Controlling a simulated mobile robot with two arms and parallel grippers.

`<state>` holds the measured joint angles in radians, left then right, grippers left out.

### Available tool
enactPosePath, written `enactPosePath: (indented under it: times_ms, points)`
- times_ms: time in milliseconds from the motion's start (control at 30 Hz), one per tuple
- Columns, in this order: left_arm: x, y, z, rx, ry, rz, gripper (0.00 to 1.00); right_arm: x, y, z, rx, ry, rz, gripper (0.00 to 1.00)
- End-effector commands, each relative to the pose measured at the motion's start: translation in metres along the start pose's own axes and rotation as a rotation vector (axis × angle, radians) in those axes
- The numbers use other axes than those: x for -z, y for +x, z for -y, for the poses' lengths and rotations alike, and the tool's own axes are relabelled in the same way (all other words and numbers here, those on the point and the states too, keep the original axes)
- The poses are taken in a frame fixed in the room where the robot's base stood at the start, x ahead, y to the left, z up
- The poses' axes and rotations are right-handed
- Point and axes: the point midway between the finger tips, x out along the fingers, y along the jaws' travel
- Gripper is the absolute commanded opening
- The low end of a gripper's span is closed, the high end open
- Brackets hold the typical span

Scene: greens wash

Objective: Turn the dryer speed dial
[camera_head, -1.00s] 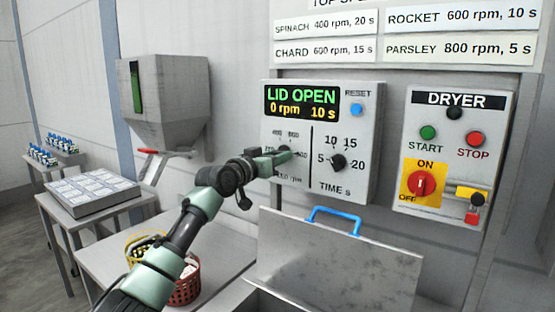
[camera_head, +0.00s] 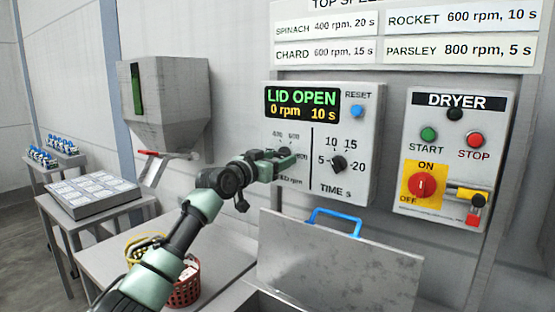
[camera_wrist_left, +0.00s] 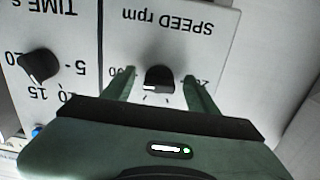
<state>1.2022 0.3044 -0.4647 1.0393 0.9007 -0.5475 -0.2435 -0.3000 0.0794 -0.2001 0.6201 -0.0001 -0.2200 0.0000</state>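The speed dial (camera_wrist_left: 160,78) is a black knob on the grey control panel (camera_head: 370,110), under its upside-down "SPEED rpm" label in the left wrist view. Its white pointer mark shows on the edge nearer my gripper. My left gripper (camera_wrist_left: 160,88) is open, with one green finger on each side of the dial and a gap visible on both sides. In the head view my left gripper (camera_head: 288,162) is in front of the panel's lower left and hides the speed dial. The display (camera_head: 302,102) reads LID OPEN, 0 rpm, 10 s. My right gripper is not in view.
The time dial (camera_head: 338,163) is right of the speed dial. A blue RESET button (camera_head: 357,111) is above it. A metal lid (camera_head: 340,262) with a blue handle (camera_head: 335,216) stands raised below the panel. The DRYER box (camera_head: 455,150) with its red switch is farther right.

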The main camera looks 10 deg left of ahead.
Motion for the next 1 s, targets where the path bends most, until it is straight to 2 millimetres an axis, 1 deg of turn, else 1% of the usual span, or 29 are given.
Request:
enactPosePath:
  times_ms: [233,333,467,600,733,867,1000]
  points:
    - [0.002,-0.001,0.000,0.000,-0.001,-0.004,0.58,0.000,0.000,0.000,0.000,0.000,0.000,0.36]
    - [0.001,-0.007,0.001,0.000,0.001,-0.004,0.58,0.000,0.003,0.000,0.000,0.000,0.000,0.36]
    - [-0.001,-0.023,0.001,0.000,0.001,-0.005,0.58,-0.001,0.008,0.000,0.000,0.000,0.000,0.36]
    - [-0.002,-0.045,0.001,0.001,0.001,-0.004,0.58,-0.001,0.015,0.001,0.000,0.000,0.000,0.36]
    - [-0.002,-0.064,0.001,0.001,0.001,-0.002,0.58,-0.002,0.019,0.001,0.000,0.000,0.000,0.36]
    - [-0.001,-0.075,0.001,0.001,0.001,-0.002,0.58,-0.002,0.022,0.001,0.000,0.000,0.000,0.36]
    - [0.000,-0.079,0.000,0.000,-0.001,-0.002,0.58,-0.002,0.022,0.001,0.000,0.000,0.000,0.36]
